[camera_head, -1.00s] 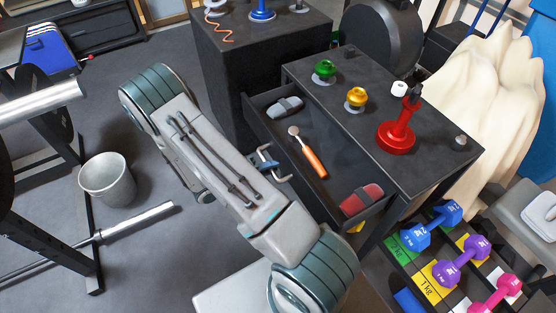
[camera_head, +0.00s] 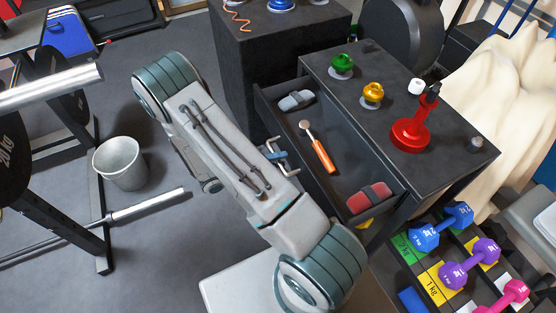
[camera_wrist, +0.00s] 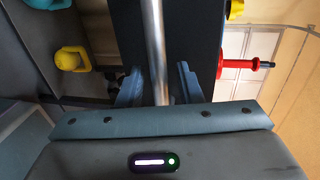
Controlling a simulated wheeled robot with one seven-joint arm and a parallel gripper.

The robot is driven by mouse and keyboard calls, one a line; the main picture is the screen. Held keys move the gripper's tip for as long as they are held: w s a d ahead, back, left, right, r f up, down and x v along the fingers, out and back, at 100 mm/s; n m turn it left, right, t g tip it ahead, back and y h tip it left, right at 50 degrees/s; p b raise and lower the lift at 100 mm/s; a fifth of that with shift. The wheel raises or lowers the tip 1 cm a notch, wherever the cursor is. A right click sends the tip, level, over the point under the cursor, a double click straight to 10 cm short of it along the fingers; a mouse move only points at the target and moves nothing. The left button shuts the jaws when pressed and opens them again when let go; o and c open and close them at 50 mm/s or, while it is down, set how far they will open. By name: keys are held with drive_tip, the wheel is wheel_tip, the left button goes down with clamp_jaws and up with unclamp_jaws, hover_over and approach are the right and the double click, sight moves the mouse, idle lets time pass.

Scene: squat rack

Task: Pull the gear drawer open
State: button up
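The gear drawer (camera_head: 318,172) stands open from the dark cabinet (camera_head: 408,88). It holds a grey item (camera_head: 296,100), an orange-handled tool (camera_head: 318,148) and a red item (camera_head: 369,198). The drawer's silver bar handle (camera_wrist: 154,45) runs between the two blue fingers of my gripper (camera_wrist: 159,85) in the wrist view. In the head view my gripper (camera_head: 278,156) is at the drawer front, partly hidden by my arm. The fingers stand close on both sides of the bar and the drawer moves with them; the exact finger contact is hard to see.
Green (camera_head: 343,65) and yellow (camera_head: 372,94) knobbed pieces and a red stand (camera_head: 411,132) are on the cabinet top. Dumbbells (camera_head: 455,262) lie on a rack at lower right. A grey bin (camera_head: 120,164) and a barbell (camera_head: 146,207) are at left, with floor between.

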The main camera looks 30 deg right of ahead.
drive_tip(key=v, duration=1.3)
drive_tip(key=shift+a, duration=0.25)
